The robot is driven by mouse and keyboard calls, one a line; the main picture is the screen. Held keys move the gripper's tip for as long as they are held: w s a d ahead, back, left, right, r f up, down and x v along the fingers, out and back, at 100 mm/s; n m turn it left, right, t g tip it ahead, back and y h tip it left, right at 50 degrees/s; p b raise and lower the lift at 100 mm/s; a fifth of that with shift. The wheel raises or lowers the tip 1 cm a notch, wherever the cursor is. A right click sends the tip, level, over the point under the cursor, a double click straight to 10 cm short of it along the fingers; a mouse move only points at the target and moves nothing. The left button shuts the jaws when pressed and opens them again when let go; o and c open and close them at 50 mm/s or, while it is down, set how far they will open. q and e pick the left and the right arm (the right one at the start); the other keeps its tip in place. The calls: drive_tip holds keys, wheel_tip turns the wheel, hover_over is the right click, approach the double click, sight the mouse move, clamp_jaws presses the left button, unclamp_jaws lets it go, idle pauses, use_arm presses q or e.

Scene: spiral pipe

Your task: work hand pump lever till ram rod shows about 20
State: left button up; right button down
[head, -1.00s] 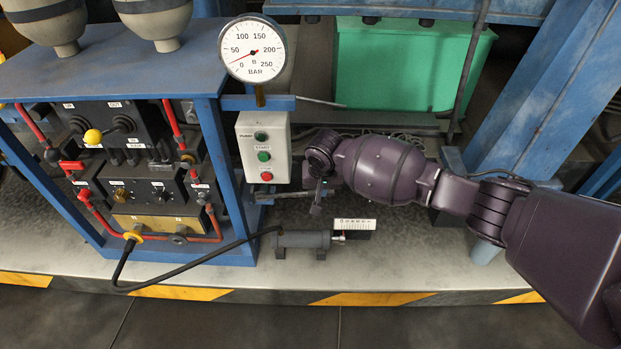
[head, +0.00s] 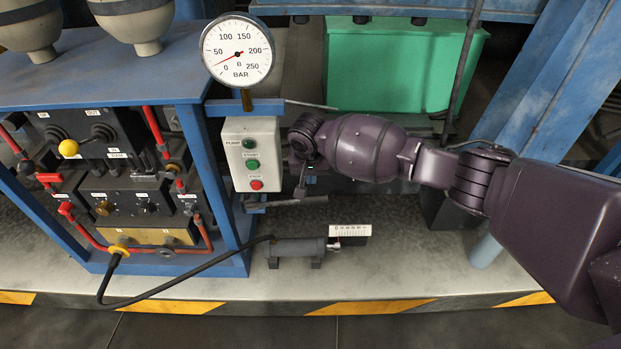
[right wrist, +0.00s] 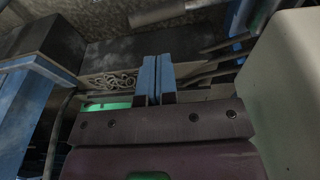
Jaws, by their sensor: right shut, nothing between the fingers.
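The ram (head: 300,247) is a grey cylinder lying on the floor plate. Its short rod end shows at the right, beside a white scale (head: 350,230) too small to read. A dark horizontal bar with a thicker grip, seemingly the pump lever (head: 314,199), sticks out right below the button box. My right gripper (head: 301,191) points down by this bar in the head view; I cannot tell whether they touch. In the right wrist view its blue fingers (right wrist: 156,78) are together and empty. My left gripper is not in view.
A pressure gauge (head: 237,51) has its needle between 0 and 50. The button box (head: 251,154) stands close to my right gripper. A valve panel (head: 110,170) is at left, with a black hose (head: 185,287) to the ram. A green tank (head: 400,65) stands behind.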

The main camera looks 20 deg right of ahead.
sight(312, 198)
drive_tip(key=b+x, duration=0.2)
drive_tip(key=x, duration=0.5)
drive_tip(key=shift+s, duration=0.2)
drive_tip(key=shift+w+f+b, duration=0.1)
drive_tip(key=shift+f+b, duration=0.25)
drive_tip(key=shift+w+f, duration=0.2)
drive_tip(key=shift+f, duration=0.2)
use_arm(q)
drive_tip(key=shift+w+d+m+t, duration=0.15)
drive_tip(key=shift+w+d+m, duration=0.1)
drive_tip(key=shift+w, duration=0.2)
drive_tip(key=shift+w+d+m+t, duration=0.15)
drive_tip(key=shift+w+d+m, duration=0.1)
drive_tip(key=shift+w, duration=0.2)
use_arm(e)
drive_tip(key=shift+r, duration=0.1)
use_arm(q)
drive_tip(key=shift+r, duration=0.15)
